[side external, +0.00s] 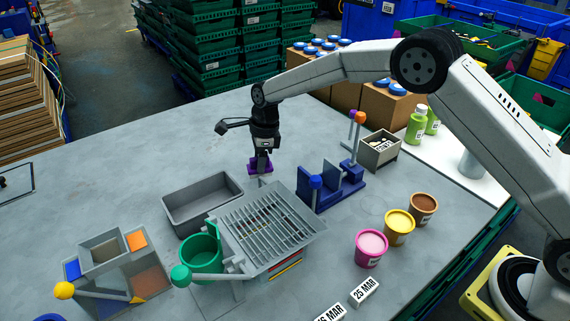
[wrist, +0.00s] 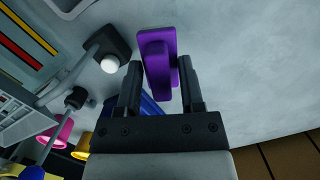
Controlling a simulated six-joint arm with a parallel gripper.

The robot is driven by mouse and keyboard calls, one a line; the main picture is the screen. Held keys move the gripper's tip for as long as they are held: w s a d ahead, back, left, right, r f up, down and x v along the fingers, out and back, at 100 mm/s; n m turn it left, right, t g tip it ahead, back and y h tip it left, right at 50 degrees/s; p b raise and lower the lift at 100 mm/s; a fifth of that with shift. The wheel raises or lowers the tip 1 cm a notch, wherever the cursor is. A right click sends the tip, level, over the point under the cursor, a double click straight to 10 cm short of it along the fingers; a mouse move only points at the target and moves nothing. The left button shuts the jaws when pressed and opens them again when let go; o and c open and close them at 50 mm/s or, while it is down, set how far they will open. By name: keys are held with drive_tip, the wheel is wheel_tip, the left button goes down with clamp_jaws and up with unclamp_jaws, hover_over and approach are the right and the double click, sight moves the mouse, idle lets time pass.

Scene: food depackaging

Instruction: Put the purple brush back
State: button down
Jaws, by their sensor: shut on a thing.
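The purple brush (side external: 260,165) is at my gripper (side external: 262,150) in the side external view, above the table behind the slatted grey rack. In the wrist view the purple brush (wrist: 158,65) stands between the two dark fingers of my gripper (wrist: 160,85), which is shut on it. Its far end sticks out past the fingertips. The fingers and wrist hide part of the brush in the side external view. I cannot tell whether it touches anything below.
The slatted grey rack (side external: 262,228), an empty grey tray (side external: 203,203) and a blue fixture (side external: 333,190) stand close by. A green cup (side external: 200,257) and several tubs (side external: 398,228) are nearer the front. The table behind the gripper is clear.

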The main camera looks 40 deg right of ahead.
drive_tip(key=shift+f, duration=0.2)
drive_tip(key=shift+f, duration=1.75)
drive_tip(key=shift+f, duration=0.15)
drive_tip(key=shift+c, duration=1.1)
unclamp_jaws()
drive_tip(key=r, duration=0.4)
drive_tip(key=d+r, duration=0.1)
drive_tip(key=r, duration=0.7)
drive_tip(key=shift+s+d+r, duration=0.1)
drive_tip(key=shift+s+d, duration=0.25)
